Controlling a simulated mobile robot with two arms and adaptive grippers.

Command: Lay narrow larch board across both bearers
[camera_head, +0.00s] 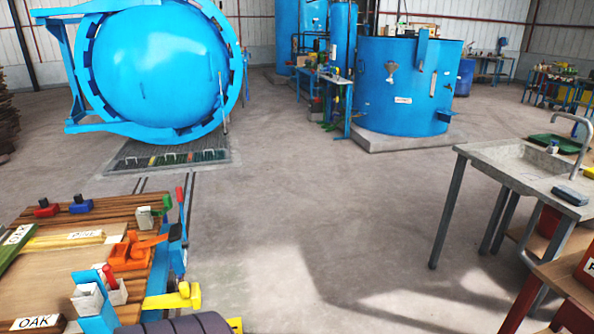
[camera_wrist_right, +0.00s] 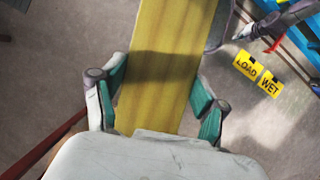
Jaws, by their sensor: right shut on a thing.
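In the right wrist view, my right gripper (camera_wrist_right: 160,88) is shut on a long yellow board (camera_wrist_right: 175,35), with one green-padded finger at each side edge. The board runs away from the palm and out of the top of the picture, so its far end is hidden. A shadow falls across it. No label shows on its visible face, so I cannot read its wood type. The board in my grip does not show clearly in the head view. I cannot pick out the two bearers in either view. My left gripper cannot be made out.
A bench (camera_head: 130,208) at left carries labelled boards, an OAK label (camera_head: 38,323) and an orange tool (camera_head: 135,252). A blue autoclave (camera_head: 155,65) stands behind. A sink table (camera_head: 490,152) is at right. Open floor (camera_head: 310,210) lies between.

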